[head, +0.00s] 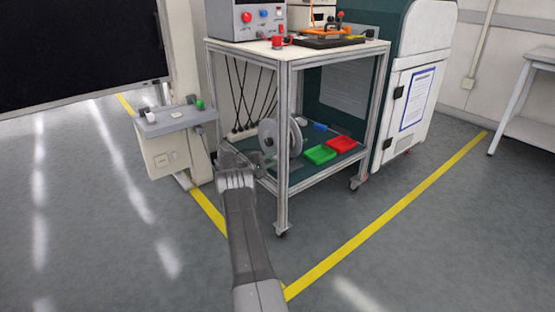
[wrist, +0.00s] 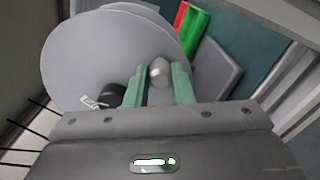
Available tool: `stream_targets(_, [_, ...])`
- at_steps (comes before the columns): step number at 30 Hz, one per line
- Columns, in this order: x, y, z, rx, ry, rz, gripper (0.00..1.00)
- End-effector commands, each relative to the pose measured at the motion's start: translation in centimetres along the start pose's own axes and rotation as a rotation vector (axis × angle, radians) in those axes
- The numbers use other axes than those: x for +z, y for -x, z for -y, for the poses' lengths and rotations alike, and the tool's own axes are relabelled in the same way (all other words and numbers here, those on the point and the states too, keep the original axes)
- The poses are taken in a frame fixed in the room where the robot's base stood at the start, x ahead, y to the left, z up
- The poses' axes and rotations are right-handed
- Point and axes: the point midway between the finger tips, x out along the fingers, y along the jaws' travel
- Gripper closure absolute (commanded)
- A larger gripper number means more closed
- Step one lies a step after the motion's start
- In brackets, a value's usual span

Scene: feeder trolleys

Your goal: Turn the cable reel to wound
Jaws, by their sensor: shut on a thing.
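The cable reel (head: 270,133) is a grey disc-sided drum standing on the lower shelf of the trolley (head: 283,150), at its left side. In the wrist view the reel's round side (wrist: 100,62) fills the upper left. My gripper (wrist: 159,78) has green fingers shut on the reel's rounded grey handle knob (wrist: 159,70), near the edge of the disc. In the head view my gripper (head: 258,160) reaches in at the trolley's left side, and its fingertips are hard to make out there. A small dark cylinder and a white label show low on the disc.
Green (head: 320,154) and red (head: 342,144) trays lie on the shelf right of the reel. Trolley posts stand close to my arm. A control box (head: 172,120) is at left, and black cables (head: 250,90) hang behind the reel. Open floor lies in front.

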Motion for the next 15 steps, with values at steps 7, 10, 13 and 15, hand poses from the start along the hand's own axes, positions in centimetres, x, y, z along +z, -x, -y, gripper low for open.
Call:
stream_targets(7, [-0.27, 0.22, 0.11, -0.001, -0.013, 0.0, 1.0])
stream_targets(10, [-0.26, 0.21, 0.11, -0.001, -0.013, 0.0, 1.0])
stream_targets(13, [-0.26, 0.21, 0.1, -0.001, -0.012, 0.0, 1.0])
stream_targets(15, [-0.26, 0.21, 0.1, -0.001, -0.012, 0.0, 0.74])
